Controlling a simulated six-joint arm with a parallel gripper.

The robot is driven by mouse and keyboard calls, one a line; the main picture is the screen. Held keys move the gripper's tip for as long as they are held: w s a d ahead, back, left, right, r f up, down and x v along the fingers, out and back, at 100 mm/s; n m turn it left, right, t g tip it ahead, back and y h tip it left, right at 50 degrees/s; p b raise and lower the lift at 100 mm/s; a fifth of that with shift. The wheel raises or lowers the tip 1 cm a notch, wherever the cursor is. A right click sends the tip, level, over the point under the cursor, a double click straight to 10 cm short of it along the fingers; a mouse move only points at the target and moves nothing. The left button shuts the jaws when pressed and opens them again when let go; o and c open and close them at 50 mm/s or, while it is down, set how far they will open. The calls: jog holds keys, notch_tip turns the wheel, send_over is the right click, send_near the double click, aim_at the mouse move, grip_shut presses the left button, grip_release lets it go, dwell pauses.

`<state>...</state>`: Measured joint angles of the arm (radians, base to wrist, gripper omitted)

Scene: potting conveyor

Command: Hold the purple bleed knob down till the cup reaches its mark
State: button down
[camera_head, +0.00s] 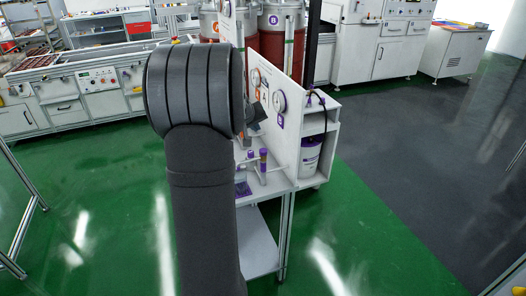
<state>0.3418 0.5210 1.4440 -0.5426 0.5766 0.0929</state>
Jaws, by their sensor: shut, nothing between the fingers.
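My own dark arm fills the middle of the view and covers much of the work stand. A purple-topped upright part (263,155) stands on the white bench (278,183), just right of my arm. I cannot tell whether it is the bleed knob. A small purple item (242,188) sits lower on the bench at my arm's edge; whether it is the cup is unclear. No fill mark can be made out. A dark grey piece shows past my arm in front of the white panel (290,122); my gripper's fingers cannot be seen.
The panel carries round gauges (279,101) and letter labels. Reddish-brown tanks (283,50) stand behind it. Green floor (345,230) is open at front right; white cabinets (100,88) line the back left.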

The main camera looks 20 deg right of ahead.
aim_at(262, 152)
jog(key=shift+h, duration=0.5)
jog(key=r, duration=0.1)
jog(key=s+d+r, duration=0.1)
jog(key=s+r, duration=0.1)
jog(key=shift+s+d+r, duration=0.15)
jog(key=shift+s+d, duration=0.05)
jog(key=shift+d, duration=0.1)
jog(key=shift+f, duration=4.45)
jog(key=shift+f, duration=0.4)
jog(key=shift+f, duration=0.55)
dwell(1.5)
